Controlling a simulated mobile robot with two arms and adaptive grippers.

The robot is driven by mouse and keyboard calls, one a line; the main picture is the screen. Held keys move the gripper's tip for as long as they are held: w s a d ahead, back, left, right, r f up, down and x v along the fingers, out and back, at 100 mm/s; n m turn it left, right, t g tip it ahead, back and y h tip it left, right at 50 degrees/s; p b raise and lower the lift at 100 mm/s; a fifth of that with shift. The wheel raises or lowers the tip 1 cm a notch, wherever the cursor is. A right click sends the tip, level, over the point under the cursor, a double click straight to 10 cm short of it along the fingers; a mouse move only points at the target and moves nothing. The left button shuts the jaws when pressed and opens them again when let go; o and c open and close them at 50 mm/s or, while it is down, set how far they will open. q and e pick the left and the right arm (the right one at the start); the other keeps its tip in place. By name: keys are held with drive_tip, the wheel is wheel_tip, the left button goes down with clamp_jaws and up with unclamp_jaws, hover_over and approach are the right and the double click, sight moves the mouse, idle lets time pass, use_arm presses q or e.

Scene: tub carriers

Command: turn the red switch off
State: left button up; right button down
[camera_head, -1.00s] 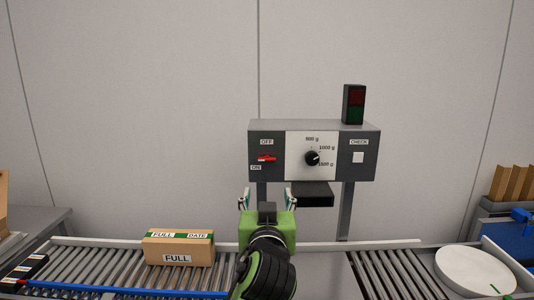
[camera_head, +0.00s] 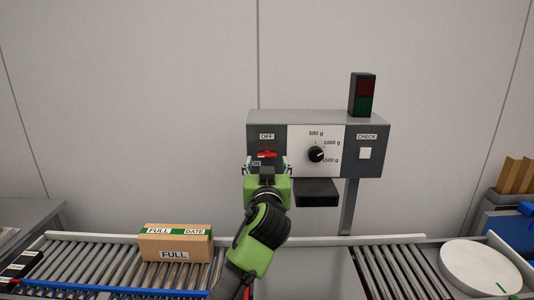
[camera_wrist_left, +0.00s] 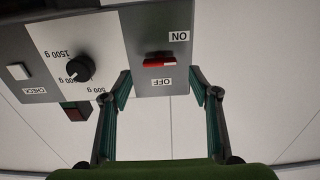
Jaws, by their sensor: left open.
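The red switch (camera_head: 267,154) is on the left part of the grey control panel (camera_head: 366,135), between the OFF label (camera_head: 267,136) above and the ON label (camera_head: 257,163) below. Its lever lies roughly sideways. It also shows in the left wrist view (camera_wrist_left: 158,60), where the picture is upside down. My left gripper (camera_head: 266,162) is open and empty, just below and in front of the switch. In the left wrist view its fingers (camera_wrist_left: 161,85) stand apart, with the switch beyond and between them. I cannot tell any contact. My right gripper is not in view.
A black dial (camera_head: 316,154) and a white CHECK button (camera_head: 365,153) are to the right on the panel. A dark ledge (camera_head: 317,193) juts out below. A cardboard box (camera_head: 177,246) marked FULL sits on the roller conveyor (camera_head: 108,264). A white round tub (camera_head: 480,268) is at the right.

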sight(267, 154)
use_arm(q)
drive_tip(key=shift+w+r, duration=0.15)
drive_tip(key=shift+w, duration=1.05)
drive_tip(key=shift+w+p, duration=0.45)
drive_tip(key=shift+w, duration=0.4)
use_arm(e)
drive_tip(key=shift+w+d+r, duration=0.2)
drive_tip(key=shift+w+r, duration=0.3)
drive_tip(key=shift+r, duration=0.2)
use_arm(q)
drive_tip(key=c, duration=1.1)
